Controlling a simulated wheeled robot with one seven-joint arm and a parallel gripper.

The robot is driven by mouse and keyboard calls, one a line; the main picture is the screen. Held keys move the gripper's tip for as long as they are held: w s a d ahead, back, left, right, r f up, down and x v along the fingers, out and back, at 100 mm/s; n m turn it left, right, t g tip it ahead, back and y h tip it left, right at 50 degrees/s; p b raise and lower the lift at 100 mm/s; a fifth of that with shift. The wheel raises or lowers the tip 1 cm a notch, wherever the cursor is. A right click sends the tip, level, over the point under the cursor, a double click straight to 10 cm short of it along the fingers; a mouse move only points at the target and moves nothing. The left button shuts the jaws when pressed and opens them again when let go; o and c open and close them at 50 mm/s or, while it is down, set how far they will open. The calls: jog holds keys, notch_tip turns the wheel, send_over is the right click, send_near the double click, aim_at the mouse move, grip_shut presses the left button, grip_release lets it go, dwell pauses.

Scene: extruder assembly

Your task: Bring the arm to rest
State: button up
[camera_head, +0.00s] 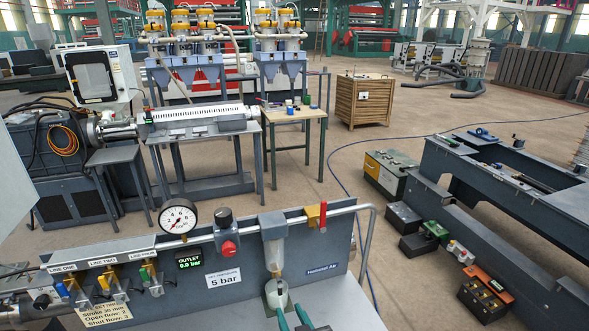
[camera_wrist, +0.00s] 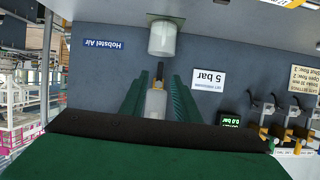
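My gripper (camera_head: 291,317) shows at the bottom of the head view as two green fingers with a gap between them. In the wrist view, which is upside down, the green fingers (camera_wrist: 156,100) are apart. The rest of my arm is mostly out of view.
The grey air panel (camera_head: 335,240) stands close in front, with a gauge (camera_head: 178,219), a red knob (camera_head: 229,248), a red-handled valve (camera_head: 323,215) and several small line valves (camera_head: 108,281). A blue hose (camera_head: 341,180) crosses the floor. A grey bench (camera_head: 500,205) stands at right.

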jog(key=s+f, duration=0.3)
jog(key=s+f+m+h, duration=0.1)
jog(key=s+f, duration=0.1)
jog(key=s, duration=0.1)
jog(key=s+d+f+m+h, duration=0.1)
jog(key=s+f, duration=0.1)
jog(key=f, duration=0.1)
jog(key=shift+s+f+t, duration=0.3)
jog(key=shift+s+f, duration=0.05)
jog(key=shift+s, duration=0.05)
jog(key=s+m+t+h, duration=0.1)
jog(key=s+h, duration=0.1)
jog(key=s, duration=2.6)
jog(key=shift+s+r+t, duration=0.15)
jog(key=shift+s+t, duration=0.05)
jog(key=shift+t, duration=0.2)
